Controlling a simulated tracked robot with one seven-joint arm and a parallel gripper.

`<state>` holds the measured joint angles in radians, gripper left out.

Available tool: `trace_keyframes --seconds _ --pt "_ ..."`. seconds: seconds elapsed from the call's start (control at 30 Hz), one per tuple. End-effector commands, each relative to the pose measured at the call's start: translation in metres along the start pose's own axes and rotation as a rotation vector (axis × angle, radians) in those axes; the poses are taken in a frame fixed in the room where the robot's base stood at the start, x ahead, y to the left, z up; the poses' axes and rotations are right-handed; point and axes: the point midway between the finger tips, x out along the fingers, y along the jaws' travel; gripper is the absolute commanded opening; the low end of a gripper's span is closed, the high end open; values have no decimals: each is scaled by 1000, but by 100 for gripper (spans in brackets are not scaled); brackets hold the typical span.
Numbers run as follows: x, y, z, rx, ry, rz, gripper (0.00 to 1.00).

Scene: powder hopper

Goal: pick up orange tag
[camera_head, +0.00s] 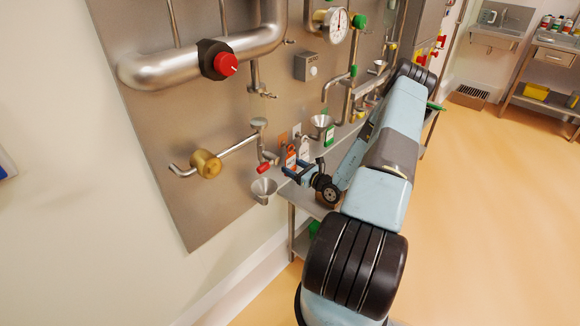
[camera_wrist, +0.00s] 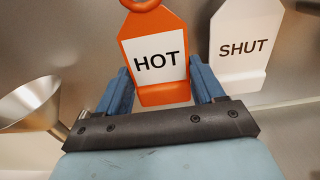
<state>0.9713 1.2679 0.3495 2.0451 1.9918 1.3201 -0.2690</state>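The orange tag (camera_wrist: 153,92) hangs upright against the metal panel in the wrist view, with a white label reading "HOT" and a ring at its top. In the head view the orange tag (camera_head: 291,156) is small, just beyond my gripper (camera_head: 299,172). In the wrist view my gripper (camera_wrist: 160,82) is open, its two blue fingers on either side of the tag's lower part. Whether the fingers touch the tag I cannot tell. A white "SHUT" tag (camera_wrist: 243,47) hangs close to the right finger.
A metal funnel (camera_wrist: 30,104) is left of my gripper in the wrist view. In the head view a funnel (camera_head: 264,189) is at lower left, a green tag (camera_head: 329,135) hangs to the right, and pipes with a red knob (camera_head: 225,64) are above. A shelf runs below.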

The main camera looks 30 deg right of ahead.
Motion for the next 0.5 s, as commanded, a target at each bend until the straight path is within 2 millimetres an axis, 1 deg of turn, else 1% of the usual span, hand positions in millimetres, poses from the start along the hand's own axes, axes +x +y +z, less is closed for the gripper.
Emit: trace_keyframes --seconds 0.03,0.2,0.5 --pt "0 0 0 0 0 0 55" --pt "0 0 0 0 0 1 39" --pt "0 1 2 0 0 1 38"
